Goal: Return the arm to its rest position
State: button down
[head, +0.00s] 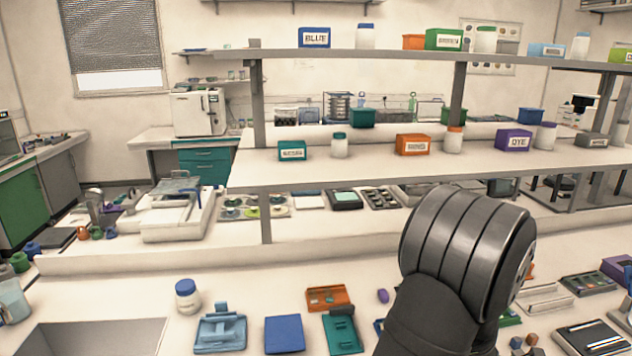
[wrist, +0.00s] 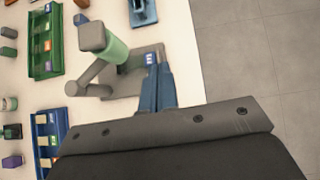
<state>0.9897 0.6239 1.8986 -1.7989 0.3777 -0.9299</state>
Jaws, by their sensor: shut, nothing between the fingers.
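In the wrist view, my gripper (wrist: 157,78) reaches out past the dark grey wrist bracket. Its two blue fingers are together, with nothing between them. They are over the grey base plate of a small stand, near the edge of the white bench (wrist: 187,50). In the head view my dark, ribbed arm rises at the lower right in front of the bench, and the gripper itself is not in view there.
The grey stand with a pale green cylinder (wrist: 113,48) is close left of the fingers. Green (wrist: 45,45) and blue (wrist: 48,135) trays lie farther left. Grey floor (wrist: 250,45) is right of the bench. A loaded shelf (head: 330,168) stands behind my arm.

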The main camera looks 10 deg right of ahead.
jog(key=s+a+r, duration=0.4)
jog(key=r, duration=0.2)
jog(key=w+d+f, duration=0.5)
jog(key=f, duration=0.2)
jog(key=w+a+m+g+y, duration=0.3)
jog(key=w+a+m+g, duration=0.4)
jog(key=w+a+m, duration=0.3)
jog(key=shift+w+r+m, duration=0.2)
jog(key=shift+w+m, duration=0.1)
jog(key=shift+w, duration=1.1)
